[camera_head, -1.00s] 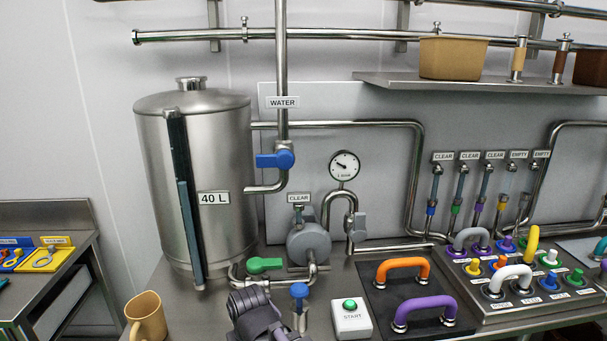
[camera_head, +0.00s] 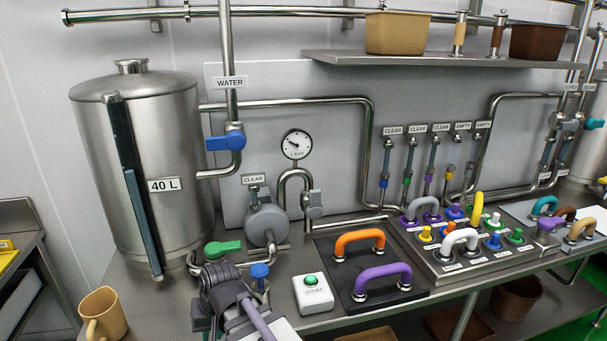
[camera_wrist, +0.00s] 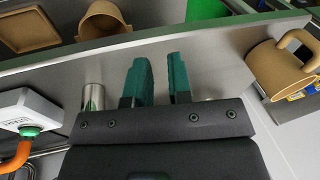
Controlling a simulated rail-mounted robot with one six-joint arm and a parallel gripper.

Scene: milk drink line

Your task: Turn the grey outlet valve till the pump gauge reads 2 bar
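The grey outlet valve (camera_head: 315,205) sits on the pipe to the right of the grey pump (camera_head: 267,226), its handle roughly upright. The round white pump gauge (camera_head: 296,144) stands above on the looped pipe. Its black needle points up and left; the scale is too small to read. My gripper shows in the wrist view (camera_wrist: 157,72) with two teal fingers apart and nothing between them. In the head view my arm is low at front left, away from the valve, and the fingers are mostly hidden.
A green-handled valve (camera_head: 223,248) and a blue-handled valve (camera_head: 260,271) lie near my arm. A white START box (camera_head: 313,294), orange handle (camera_head: 360,241) and purple handle (camera_head: 382,281) stand right of it. A tan mug (camera_head: 103,314) is at front left.

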